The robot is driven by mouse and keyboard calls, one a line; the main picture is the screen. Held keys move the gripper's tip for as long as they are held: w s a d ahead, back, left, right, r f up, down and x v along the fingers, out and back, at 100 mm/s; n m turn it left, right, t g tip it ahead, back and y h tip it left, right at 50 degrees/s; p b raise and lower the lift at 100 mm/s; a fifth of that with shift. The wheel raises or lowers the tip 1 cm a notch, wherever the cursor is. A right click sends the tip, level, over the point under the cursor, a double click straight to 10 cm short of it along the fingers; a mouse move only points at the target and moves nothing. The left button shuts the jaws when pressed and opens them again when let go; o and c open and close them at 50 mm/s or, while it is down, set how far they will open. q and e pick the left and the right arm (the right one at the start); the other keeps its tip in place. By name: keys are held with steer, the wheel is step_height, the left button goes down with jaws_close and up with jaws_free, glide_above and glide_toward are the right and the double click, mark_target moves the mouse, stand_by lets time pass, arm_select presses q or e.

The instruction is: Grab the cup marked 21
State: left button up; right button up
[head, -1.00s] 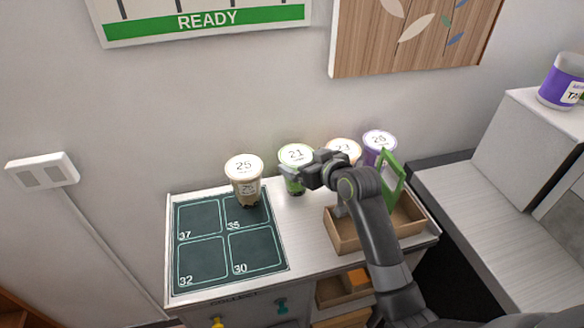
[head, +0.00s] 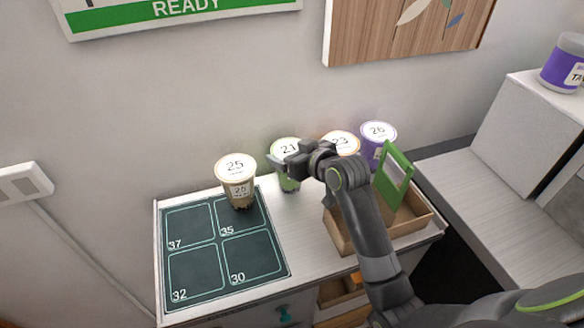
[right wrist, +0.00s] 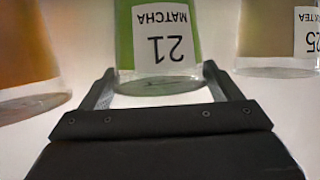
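The cup marked 21 (head: 289,184) is a green matcha cup with a white lid, standing at the back of the counter. In the right wrist view, the cup (right wrist: 158,52) appears upside down with its label facing me. My right gripper (head: 281,166) is at this cup and hides part of its side. In the right wrist view, the gripper's fingers (right wrist: 158,80) lie on either side of the cup, with slight gaps and no clear grip. My left gripper is not in view.
Cup 25 (head: 237,183) stands left of cup 21, at the edge of the dark numbered mat (head: 224,252). Cups 23 (head: 341,140) and 26 (head: 377,134) stand to the right. A wooden tray (head: 408,238) with a green-framed piece (head: 394,176) is in front of them.

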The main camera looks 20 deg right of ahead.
steer(key=shift+w+f, duration=0.1)
steer(key=shift+c, duration=1.2)
steer(key=shift+a, duration=0.1)
steer(key=shift+c, duration=1.1)
steer(key=c, duration=0.5)
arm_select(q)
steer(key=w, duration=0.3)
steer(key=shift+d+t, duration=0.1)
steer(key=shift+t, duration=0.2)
